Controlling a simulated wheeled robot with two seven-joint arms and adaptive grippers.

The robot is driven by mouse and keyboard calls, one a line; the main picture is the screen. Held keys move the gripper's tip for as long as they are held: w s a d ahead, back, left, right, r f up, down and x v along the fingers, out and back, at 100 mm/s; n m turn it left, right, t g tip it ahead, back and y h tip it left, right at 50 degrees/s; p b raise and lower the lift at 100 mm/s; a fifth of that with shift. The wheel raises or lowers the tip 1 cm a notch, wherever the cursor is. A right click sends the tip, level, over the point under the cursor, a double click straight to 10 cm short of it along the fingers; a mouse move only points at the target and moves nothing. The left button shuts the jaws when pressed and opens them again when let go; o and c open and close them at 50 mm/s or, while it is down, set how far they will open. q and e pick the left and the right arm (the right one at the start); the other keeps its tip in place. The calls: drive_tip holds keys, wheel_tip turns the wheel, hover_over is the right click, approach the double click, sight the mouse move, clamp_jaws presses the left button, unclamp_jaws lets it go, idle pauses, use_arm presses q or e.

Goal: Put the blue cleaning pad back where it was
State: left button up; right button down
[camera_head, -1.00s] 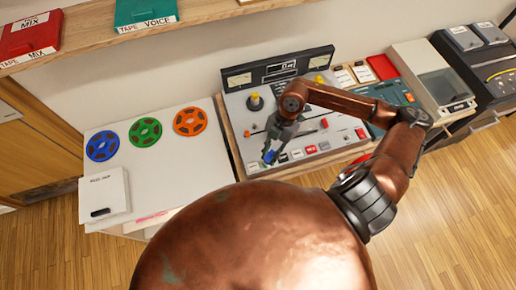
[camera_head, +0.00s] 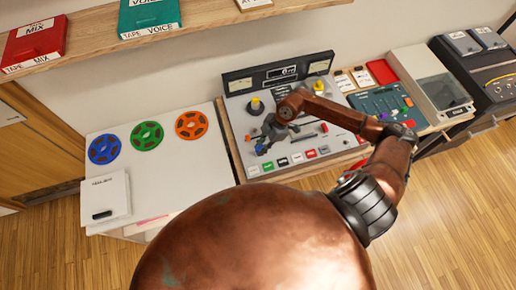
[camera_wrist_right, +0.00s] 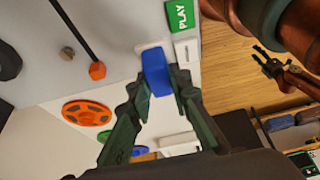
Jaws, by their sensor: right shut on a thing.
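My right gripper (camera_head: 262,146) is shut on the blue cleaning pad (camera_wrist_right: 156,72); the pad sits between its fingertips in the right wrist view. In the head view the gripper and the small blue pad (camera_head: 260,149) are over the left front part of the tape machine (camera_head: 288,105). A small white patch (camera_wrist_right: 149,47) shows right beside the pad, close to the green PLAY key (camera_wrist_right: 180,15). I cannot tell whether the pad touches the panel. My left gripper (camera_wrist_right: 266,60) shows small in the right wrist view, its fingers apart and empty.
A white tabletop (camera_head: 170,175) with blue, green and orange reels (camera_head: 190,125) lies left of the machine. A white box (camera_head: 106,197) stands at its front left. A teal mixer (camera_head: 385,103) stands to the right. A shelf (camera_head: 205,25) with tape boxes hangs above.

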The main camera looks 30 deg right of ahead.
drive_tip(key=w+f, duration=0.3)
drive_tip(key=shift+d+f, duration=0.1)
drive_tip(key=shift+f, duration=1.65)
drive_tip(key=c, duration=1.8)
unclamp_jaws()
drive_tip(key=v, duration=1.2)
